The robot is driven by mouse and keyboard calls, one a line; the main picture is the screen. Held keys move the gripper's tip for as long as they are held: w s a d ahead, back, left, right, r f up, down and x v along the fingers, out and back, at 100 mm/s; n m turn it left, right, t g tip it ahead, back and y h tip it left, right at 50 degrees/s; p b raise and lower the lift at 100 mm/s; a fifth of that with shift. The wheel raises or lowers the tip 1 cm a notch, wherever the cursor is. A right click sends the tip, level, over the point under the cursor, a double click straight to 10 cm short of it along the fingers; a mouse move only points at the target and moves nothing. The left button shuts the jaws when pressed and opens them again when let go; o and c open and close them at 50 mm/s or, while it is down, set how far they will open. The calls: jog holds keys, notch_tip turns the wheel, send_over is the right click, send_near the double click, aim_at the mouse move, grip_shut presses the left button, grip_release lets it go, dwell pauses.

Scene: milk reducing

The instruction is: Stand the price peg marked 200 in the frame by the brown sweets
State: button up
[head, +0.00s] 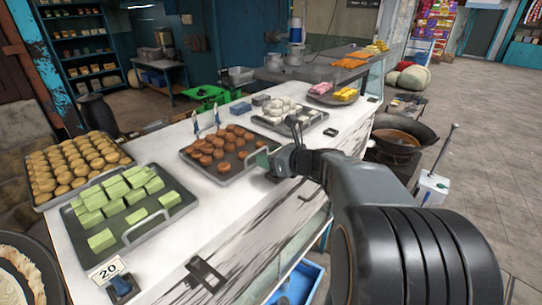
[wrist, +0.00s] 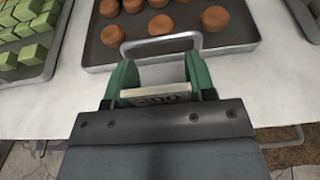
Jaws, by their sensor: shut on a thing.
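My gripper (wrist: 160,80) has its green fingers shut on a pale price peg (wrist: 155,93). The peg lies across between the fingers; its digits are partly cut off by the gripper body, ending in zeros, the first unclear. In the head view my gripper (head: 268,160) is over the counter by the front right side of the tray (head: 222,178) of brown sweets (head: 212,148). The tray's handle (wrist: 160,44) shows just beyond the fingers in the wrist view.
A peg marked 20 (head: 107,270) stands by the green sweets (head: 118,198). A larger dark frame (head: 206,273) lies on the counter's front edge. Another small dark piece (head: 330,131) is farther back by the white sweets (head: 285,108).

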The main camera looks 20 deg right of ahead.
jog(key=shift+f, duration=0.15)
dwell(0.5)
jog(key=o, duration=1)
jog(key=b+v, duration=0.1)
jog(key=v, duration=1.2)
jog(key=shift+s, duration=0.4)
